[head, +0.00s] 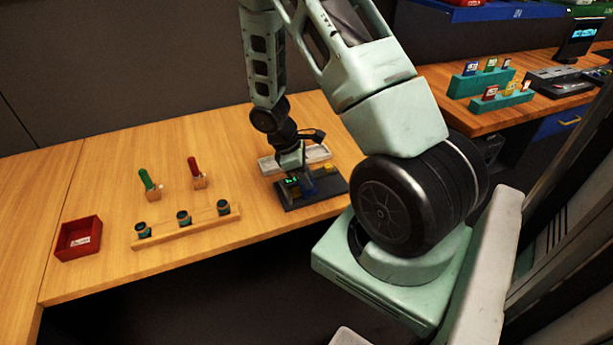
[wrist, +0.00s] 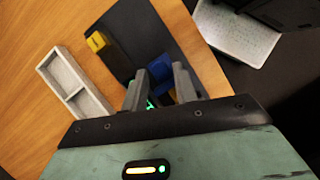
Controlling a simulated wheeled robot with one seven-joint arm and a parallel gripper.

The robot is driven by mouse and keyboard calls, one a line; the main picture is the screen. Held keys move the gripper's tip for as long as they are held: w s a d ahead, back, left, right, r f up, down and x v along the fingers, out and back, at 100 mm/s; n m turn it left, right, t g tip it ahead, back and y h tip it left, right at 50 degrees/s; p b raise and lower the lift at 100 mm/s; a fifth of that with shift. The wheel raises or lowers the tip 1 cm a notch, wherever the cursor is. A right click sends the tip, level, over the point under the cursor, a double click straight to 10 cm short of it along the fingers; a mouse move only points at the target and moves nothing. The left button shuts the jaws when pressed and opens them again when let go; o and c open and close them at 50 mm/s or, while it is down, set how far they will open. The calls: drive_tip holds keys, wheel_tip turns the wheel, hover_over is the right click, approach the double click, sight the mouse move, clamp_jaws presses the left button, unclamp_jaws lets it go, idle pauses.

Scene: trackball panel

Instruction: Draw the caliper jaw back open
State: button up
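The caliper lies on a dark base plate (head: 325,197). In the head view I see its green-lit display (head: 291,182), a blue part (head: 307,188) and a yellow block (head: 328,169). In the wrist view the blue part (wrist: 160,75) shows between and just beyond my fingertips, and the yellow block (wrist: 97,41) is at upper left. My gripper (head: 291,166) points down at the caliper. Its two fingers (wrist: 160,82) stand apart, one on each side of the blue part. Whether they touch it is unclear. The fingers partly hide the display and the caliper jaw.
A pale two-compartment tray (head: 313,156) lies just behind the plate. To the left are a wooden rail (head: 160,236) with dark round pieces, green (head: 147,180) and red (head: 194,168) handled tools, and a red box (head: 79,239). The table between is clear.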

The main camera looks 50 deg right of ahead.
drive_tip(key=shift+s+d+f, duration=0.1)
drive_tip(key=shift+f, duration=0.1)
clamp_jaws()
drive_tip(key=shift+s+d, duration=0.45)
drive_tip(key=shift+d, duration=0.3)
unclamp_jaws()
drive_tip(key=v, duration=1.7)
drive_tip(key=shift+r, duration=0.25)
